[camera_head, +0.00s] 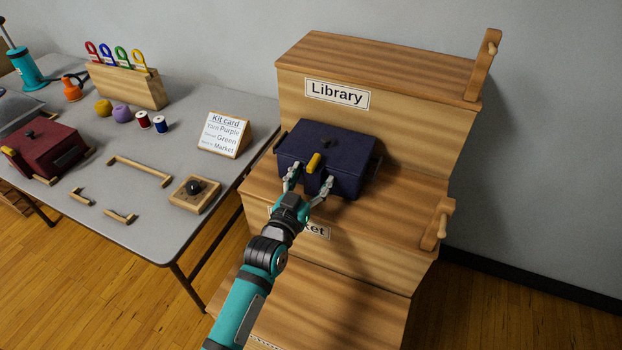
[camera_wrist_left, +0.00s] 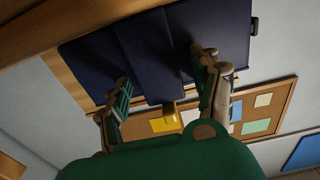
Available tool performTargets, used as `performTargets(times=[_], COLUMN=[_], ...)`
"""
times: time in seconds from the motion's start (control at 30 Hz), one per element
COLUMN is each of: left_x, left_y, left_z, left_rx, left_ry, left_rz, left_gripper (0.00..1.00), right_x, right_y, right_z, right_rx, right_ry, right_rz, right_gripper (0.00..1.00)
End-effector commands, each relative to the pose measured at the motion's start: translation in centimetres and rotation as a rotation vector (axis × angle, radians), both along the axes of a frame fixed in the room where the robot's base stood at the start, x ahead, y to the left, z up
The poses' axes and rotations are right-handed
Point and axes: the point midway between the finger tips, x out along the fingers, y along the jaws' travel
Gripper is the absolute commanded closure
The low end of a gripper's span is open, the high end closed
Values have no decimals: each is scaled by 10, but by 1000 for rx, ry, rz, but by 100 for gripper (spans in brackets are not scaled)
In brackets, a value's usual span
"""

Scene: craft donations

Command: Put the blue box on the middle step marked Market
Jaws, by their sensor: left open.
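The blue box (camera_head: 347,152), dark navy with a yellow latch (camera_head: 314,162) on its front, appears to sit level on the wooden middle step (camera_head: 395,205). The step's front label (camera_head: 318,231) is partly covered by my arm, with only "ket" readable. My left gripper (camera_head: 308,181) is open at the box's front, with one finger on each side below the latch. In the left wrist view the box (camera_wrist_left: 150,50) fills the top, with the open fingers in front of it and the yellow latch (camera_wrist_left: 170,123) between them. Whether the fingers touch the box is unclear. My right gripper is out of view.
The top step marked Library (camera_head: 338,94) rises behind the box. Wooden posts (camera_head: 438,225) stand at the steps' right edge. A grey table (camera_head: 120,215) at left holds a dark red box (camera_head: 45,150), a kit card (camera_head: 224,134), yarn, spools and loose handles.

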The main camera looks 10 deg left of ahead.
Motion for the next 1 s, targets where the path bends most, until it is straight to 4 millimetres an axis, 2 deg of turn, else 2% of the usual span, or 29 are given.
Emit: performTargets(times=[0.13, 0.23, 0.5, 0.7, 0.83, 1.0], left_x=[-1, -14, -71, -104, -115, -118], left_y=[0, 3, 14, 20, 22, 23], left_z=[3, 1, 1, 2, 2, 3], left_rx=[0, 0, 2, 1, 1, 0], left_ry=[0, 2, 3, 1, 1, -1], left_rz=[0, 0, -1, -1, -1, -1], left_gripper=[35, 35, 35, 35, 35, 35], right_x=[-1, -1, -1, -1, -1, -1], right_y=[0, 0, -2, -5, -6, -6], right_z=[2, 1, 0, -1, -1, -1], right_rx=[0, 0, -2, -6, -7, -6], right_ry=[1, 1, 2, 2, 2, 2], right_rz=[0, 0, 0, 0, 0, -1], right_gripper=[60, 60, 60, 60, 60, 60])
